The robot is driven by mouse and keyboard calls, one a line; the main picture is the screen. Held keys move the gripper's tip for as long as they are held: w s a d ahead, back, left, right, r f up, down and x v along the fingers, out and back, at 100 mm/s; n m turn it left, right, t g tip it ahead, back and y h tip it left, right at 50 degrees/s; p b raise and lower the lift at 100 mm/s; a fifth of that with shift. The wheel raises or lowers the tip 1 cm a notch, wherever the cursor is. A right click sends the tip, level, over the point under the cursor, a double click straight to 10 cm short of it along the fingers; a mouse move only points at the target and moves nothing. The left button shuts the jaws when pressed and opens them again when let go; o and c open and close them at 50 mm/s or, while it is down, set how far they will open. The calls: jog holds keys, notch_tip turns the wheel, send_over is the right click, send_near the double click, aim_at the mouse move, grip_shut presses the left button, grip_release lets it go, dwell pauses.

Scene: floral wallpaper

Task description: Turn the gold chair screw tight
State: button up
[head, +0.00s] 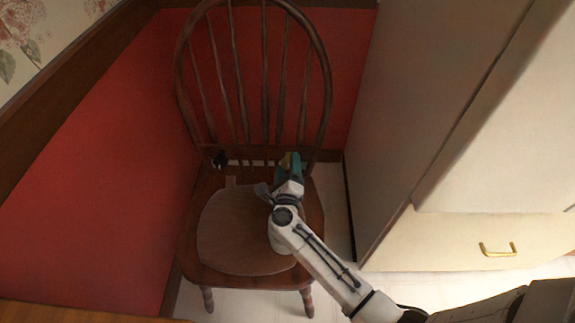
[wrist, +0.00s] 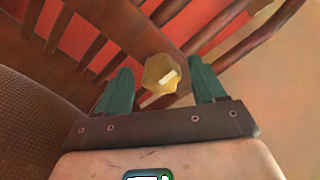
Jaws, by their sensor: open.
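The gold screw (wrist: 161,74) has a lobed, knob-like head and sits at the foot of the chair's backrest in the wrist view. In the head view a small gold patch of it (head: 284,161) shows beside my gripper (head: 290,165). My gripper also shows in the wrist view (wrist: 162,88), with its two green fingers open, one on each side of the gold head. I cannot tell whether either finger touches it. The wooden chair (head: 190,245) stands upright, with a spindled back and a brown seat pad (head: 235,235). My arm hides the right part of the seat.
A red wall (head: 110,160) stands close on the left and behind. A pale cabinet (head: 420,100) with a drawer and brass handle (head: 497,249) stands on the right. A narrow strip of floor separates it from the chair.

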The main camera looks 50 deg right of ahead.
jog(key=p+v, duration=0.1)
jog(key=v, duration=0.9)
dwell(0.3)
